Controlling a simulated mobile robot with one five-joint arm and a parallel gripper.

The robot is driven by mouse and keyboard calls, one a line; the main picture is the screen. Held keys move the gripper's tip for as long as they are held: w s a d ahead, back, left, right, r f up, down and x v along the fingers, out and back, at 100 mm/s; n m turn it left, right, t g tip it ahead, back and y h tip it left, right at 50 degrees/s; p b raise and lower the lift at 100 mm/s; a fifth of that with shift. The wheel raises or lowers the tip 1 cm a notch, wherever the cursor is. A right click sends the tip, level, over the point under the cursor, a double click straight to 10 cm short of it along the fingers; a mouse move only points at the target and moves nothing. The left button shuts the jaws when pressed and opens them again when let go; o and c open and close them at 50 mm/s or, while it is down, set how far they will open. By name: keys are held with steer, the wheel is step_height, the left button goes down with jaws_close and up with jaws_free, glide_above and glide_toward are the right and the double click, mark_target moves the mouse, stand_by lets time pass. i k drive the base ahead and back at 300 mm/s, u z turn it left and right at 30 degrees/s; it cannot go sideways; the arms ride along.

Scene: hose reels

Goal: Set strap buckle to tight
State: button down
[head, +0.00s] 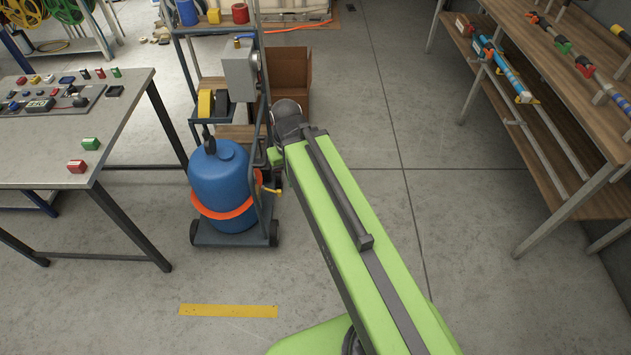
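A blue tank (222,178) stands upright on a dark wheeled cart (232,235). An orange strap (225,214) runs around its lower part. At the strap's right side, by the cart's post, is a small orange piece with a yellow lever (272,190). It may be the strap buckle, but it is too small to tell its setting. My green arm reaches from the lower right toward the cart. Its end, with my gripper (275,158), is just above and beside the yellow lever. The fingers are mostly hidden and their opening is unclear.
A grey workbench (130,115) with small coloured parts stands at left. A wooden shelf bench (560,75) with hose fittings stands at right. A cardboard box (289,75) is behind the cart. The concrete floor between my arm and the right bench is clear.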

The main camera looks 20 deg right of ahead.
mark_target(279, 191)
steer(key=i, duration=1)
steer(key=z, duration=0.1)
